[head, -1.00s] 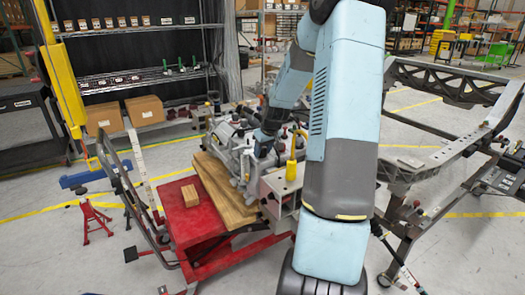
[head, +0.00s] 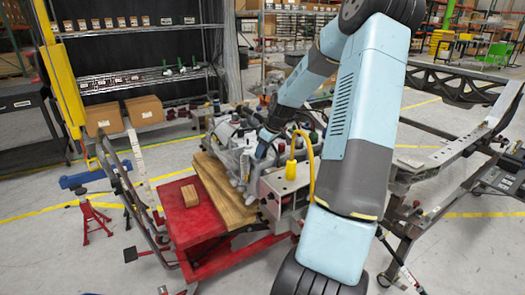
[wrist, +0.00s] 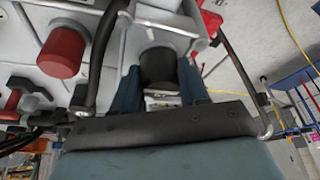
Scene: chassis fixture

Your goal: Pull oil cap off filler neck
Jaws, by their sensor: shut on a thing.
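In the wrist view, a black round cap (wrist: 158,66), which looks like the oil cap, sits between the two blue fingers of my gripper (wrist: 160,82). The fingers are closed on its sides. Pale grey engine metal lies just beyond the cap, and I cannot tell whether the cap is seated on its neck or apart from it. In the head view, my gripper (head: 264,150) is at the top of the grey engine (head: 232,135); the cap is too small and covered to make out there.
A red knob (wrist: 62,52) and a dark hose (wrist: 102,60) are close to my gripper. The engine rests on wooden boards (head: 222,190) over a red cart (head: 195,222). A yellow hook (head: 291,160) stands close to my arm. A metal frame (head: 440,155) is at right.

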